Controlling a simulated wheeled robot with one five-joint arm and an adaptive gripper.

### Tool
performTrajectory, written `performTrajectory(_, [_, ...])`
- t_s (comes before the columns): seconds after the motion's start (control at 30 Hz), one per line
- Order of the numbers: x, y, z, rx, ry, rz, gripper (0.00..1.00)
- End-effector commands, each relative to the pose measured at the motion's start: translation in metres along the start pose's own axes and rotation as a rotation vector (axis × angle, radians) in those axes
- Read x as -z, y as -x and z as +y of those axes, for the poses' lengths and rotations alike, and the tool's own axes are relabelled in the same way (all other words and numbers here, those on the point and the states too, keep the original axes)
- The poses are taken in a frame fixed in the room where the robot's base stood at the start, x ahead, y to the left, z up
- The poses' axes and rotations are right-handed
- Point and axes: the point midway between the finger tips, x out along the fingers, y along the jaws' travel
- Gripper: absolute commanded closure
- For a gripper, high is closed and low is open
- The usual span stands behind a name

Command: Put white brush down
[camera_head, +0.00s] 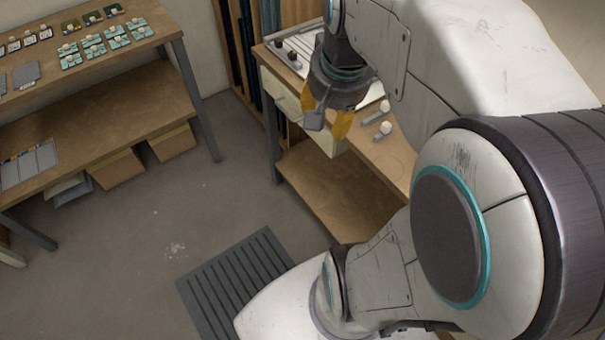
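My gripper (323,116) hangs down in front of the wooden workbench (328,189), with its two yellow fingers apart around a narrow grey piece. This piece, which looks like the brush (315,121), has a thin stem and a blocky grey end pointing down. It is held above the floor, clear of the bench top as far as I can tell. No white part of it is visible, and its upper part is hidden in my gripper. Two grey bars with white knobs (374,117) (374,140) lie on the bench top, right of my gripper.
A light panel with dark knobs (291,55) lies at the back of the bench. A shelf table (95,120) with several small teal and dark pieces stands at the left, boxes (118,170) under it. A grey slatted floor mat (232,281) lies in front. The floor between is open.

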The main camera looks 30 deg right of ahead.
Motion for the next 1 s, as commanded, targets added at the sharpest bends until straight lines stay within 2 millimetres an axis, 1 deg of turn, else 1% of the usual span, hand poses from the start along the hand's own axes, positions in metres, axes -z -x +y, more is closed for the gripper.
performTrajectory(0.03, [-0.023, 0.002, -0.011, 0.026, 0.121, 0.009, 0.53])
performTrajectory(0.1, [-0.049, 0.002, -0.019, 0.056, 0.272, 0.021, 0.53])
performTrajectory(0.2, [-0.079, 0.000, -0.025, 0.091, 0.447, 0.036, 0.53])
performTrajectory(0.3, [-0.100, -0.002, -0.027, 0.117, 0.575, 0.048, 0.53])
performTrajectory(0.4, [-0.114, -0.004, -0.027, 0.135, 0.658, 0.058, 0.53])
performTrajectory(0.5, [-0.121, -0.006, -0.027, 0.144, 0.703, 0.062, 0.53])
performTrajectory(0.6, [-0.123, -0.006, -0.027, 0.147, 0.719, 0.064, 0.53])
performTrajectory(1.0, [-0.123, -0.006, -0.027, 0.146, 0.717, 0.063, 0.53])
